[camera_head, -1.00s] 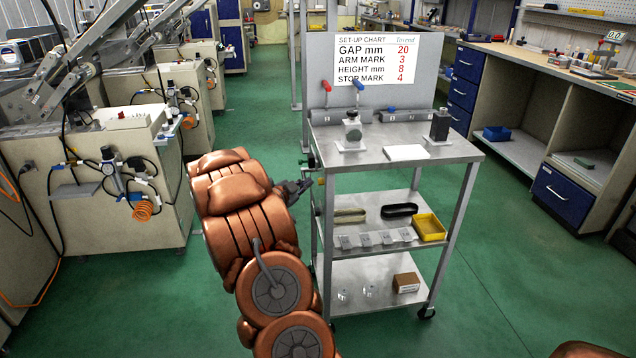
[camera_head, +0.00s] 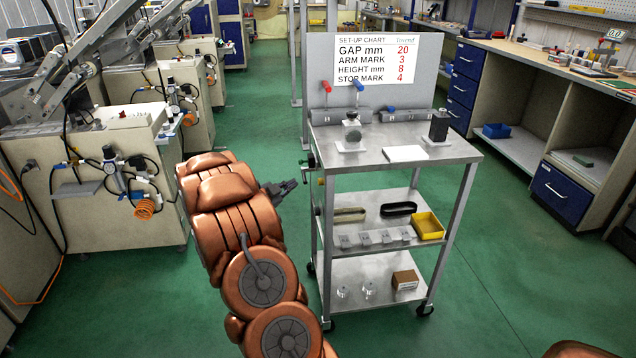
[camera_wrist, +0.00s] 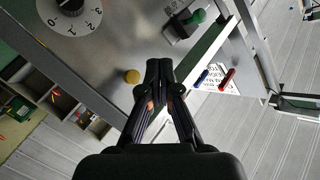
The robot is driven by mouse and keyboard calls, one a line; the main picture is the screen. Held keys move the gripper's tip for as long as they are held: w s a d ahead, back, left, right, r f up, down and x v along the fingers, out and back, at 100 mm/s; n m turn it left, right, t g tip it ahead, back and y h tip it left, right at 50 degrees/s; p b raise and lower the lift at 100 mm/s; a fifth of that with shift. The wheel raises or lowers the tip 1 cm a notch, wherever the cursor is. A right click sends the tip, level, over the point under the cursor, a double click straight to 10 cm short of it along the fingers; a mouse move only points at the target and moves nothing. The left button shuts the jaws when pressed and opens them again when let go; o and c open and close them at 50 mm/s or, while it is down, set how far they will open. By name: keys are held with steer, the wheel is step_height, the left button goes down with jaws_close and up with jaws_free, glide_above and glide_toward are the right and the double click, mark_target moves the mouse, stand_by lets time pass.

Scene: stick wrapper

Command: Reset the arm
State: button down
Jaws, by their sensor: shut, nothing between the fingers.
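My gripper (camera_head: 293,185) is at the left of the metal cart (camera_head: 395,166), a short way off its near left leg, at a height between its top and middle shelves. Its fingers point right toward the cart and hold nothing. In the wrist view my gripper (camera_wrist: 159,66) has its fingertips together. Past them are a round yellow knob (camera_wrist: 132,76) and a numbered dial (camera_wrist: 68,14) on the cart's side. My copper-coloured arm is folded in the lower middle of the head view.
The cart's top carries a set-up chart (camera_head: 378,62), a white pad (camera_head: 405,153) and small fixtures. A yellow bin (camera_head: 428,226) and several grey blocks are on the middle shelf. Machines (camera_head: 110,190) stand at left. Green floor (camera_head: 500,290) is clear at right.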

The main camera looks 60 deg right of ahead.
stand_by(0.6)
steer(key=w+a+r+n+t+y, duration=0.25)
steer(key=w+a+n+t, duration=0.2)
steer(key=w+a, duration=0.35)
steer(key=w+a+r+n+t+y, duration=0.1)
steer(key=w+a+n+t+y, duration=0.3)
steer(key=w+a, duration=0.4)
steer(key=s+a+r+n+t+y, duration=0.15)
steer(key=a+n+y, duration=0.25)
steer(key=a, duration=1)
steer(key=s+a+n+y, duration=0.2)
steer(key=a+n+y, duration=0.25)
steer(key=a, duration=0.85)
steer(key=s+a+n+g+y, duration=0.3)
steer(key=s+a+n+g, duration=0.15)
steer(key=s+a, duration=0.9)
steer(key=s+d+r+n+g+h, duration=0.15)
steer(key=s+n+g, duration=0.45)
steer(key=s, duration=2.1)
steer(key=s+p+v, duration=0.1)
steer(key=p+v, duration=0.8)
steer(key=s+p+v, duration=0.2)
steer(key=p+v, duration=0.6)
steer(key=p, duration=0.1)
steer(key=shift+r+m, duration=0.45)
steer(key=shift+r, duration=0.25)
